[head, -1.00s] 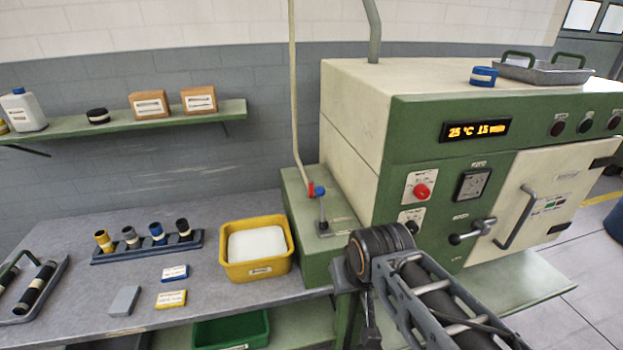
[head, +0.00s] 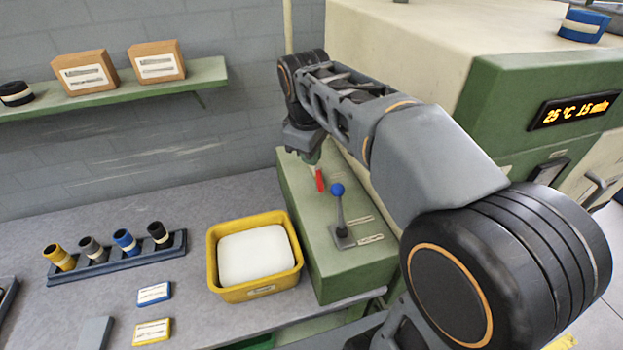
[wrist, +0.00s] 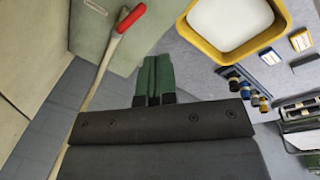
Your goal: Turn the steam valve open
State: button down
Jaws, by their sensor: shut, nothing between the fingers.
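The steam valve shows as a red handle (head: 320,180) at the back of the green box's top, by the cream pipe (head: 288,25). My gripper (head: 312,160) hangs from the arm right above the red handle in the head view, mostly hidden by my own wrist. In the wrist view my green fingers (wrist: 154,58) are together and empty, apart from the handle. I cannot tell the exact gap in depth.
A blue-knobbed lever (head: 338,190) stands upright on the green box (head: 355,270) in front of the red handle. The cream and green machine (head: 400,50) is close on the right. A yellow bin (head: 212,265) with white contents is left. A shelf (head: 212,75) is behind left.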

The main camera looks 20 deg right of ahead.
jog(key=w+a+n+g+h+b, duration=0.1)
jog(key=w+a+n+g+b, duration=0.1)
jog(key=w+n, duration=0.4)
send_near(320, 180)
jog(key=a+f, duration=0.1)
jog(key=f, duration=0.1)
jog(key=a+f, duration=0.1)
jog(key=f, duration=0.1)
jog(key=a+f, duration=0.1)
jog(key=shift+w+a+f+b, duration=0.2)
jog(key=shift+w+f+b, duration=0.1)
jog(key=shift+f, duration=0.1)
jog(key=shift+s+d+f, duration=0.15)
jog(key=shift+d+f, duration=0.1)
jog(key=shift+d, duration=0.25)
jog(key=shift+s+d+f, duration=0.15)
jog(key=shift+d+f, duration=0.05)
jog(key=shift+d, duration=0.25)
jog(key=shift+s+d+f, duration=0.15)
jog(key=shift+d+f, duration=0.35)
jog(key=shift+d, duration=0.15)
jog(key=shift+a, duration=0.1)
